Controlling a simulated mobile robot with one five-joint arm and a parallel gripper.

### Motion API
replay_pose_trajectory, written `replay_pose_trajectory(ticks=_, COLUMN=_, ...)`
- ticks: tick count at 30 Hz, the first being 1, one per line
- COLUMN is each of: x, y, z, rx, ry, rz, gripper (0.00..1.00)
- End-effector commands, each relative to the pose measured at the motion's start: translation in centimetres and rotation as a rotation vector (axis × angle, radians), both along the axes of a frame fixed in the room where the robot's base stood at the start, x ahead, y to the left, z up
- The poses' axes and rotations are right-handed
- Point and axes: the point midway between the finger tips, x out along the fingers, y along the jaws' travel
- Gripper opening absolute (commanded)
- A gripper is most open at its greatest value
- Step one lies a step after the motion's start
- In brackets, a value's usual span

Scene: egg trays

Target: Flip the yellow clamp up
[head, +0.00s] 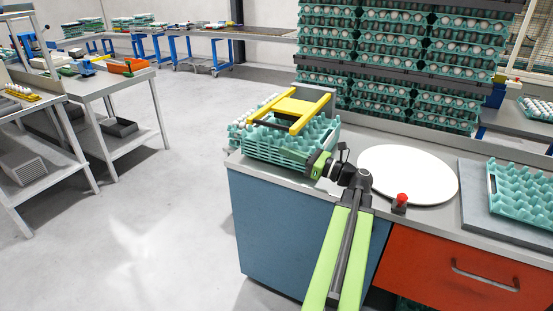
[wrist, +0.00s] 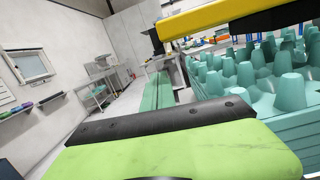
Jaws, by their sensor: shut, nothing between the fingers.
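The yellow clamp (head: 298,106) lies across the top of the stacked teal egg trays (head: 275,146) at the left end of the counter. My gripper (head: 318,163) is shut and empty, beside the front right corner of the trays and lower than the clamp. In the wrist view, a yellow bar of the clamp (wrist: 222,16) crosses the upper right, above the tray cups (wrist: 290,92). It looks apart from the green and black gripper parts below. The fingertips do not show clearly in either view.
A white round plate (head: 408,174) and a red button (head: 401,198) are to the right of my gripper. Another teal tray (head: 520,192) lies at the far right. Tall stacks of egg trays (head: 400,60) stand behind.

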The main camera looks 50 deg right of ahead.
Motion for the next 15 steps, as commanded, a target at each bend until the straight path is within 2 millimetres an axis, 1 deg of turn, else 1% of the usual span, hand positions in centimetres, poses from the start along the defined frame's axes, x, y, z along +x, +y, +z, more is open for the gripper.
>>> replay_pose_trajectory(ticks=1, x=-1.7, y=-1.6, z=-0.4, rx=0.053, ry=-0.031, rz=-0.030, gripper=0.00)
replay_pose_trajectory(ticks=3, x=-3.1, y=-2.8, z=0.3, rx=0.103, ry=-0.061, rz=-0.048, gripper=0.00)
replay_pose_trajectory(ticks=6, x=-3.8, y=-3.3, z=0.9, rx=0.130, ry=-0.076, rz=-0.056, gripper=0.00)
replay_pose_trajectory(ticks=8, x=-3.8, y=-3.3, z=1.1, rx=0.130, ry=-0.076, rz=-0.055, gripper=0.00)
replay_pose_trajectory(ticks=11, x=-3.1, y=-3.1, z=1.3, rx=0.129, ry=-0.076, rz=-0.053, gripper=0.00)
replay_pose_trajectory(ticks=14, x=-1.6, y=-2.8, z=1.8, rx=0.128, ry=-0.075, rz=-0.051, gripper=0.00)
replay_pose_trajectory(ticks=15, x=-0.8, y=-2.6, z=2.0, rx=0.128, ry=-0.074, rz=-0.050, gripper=0.00)
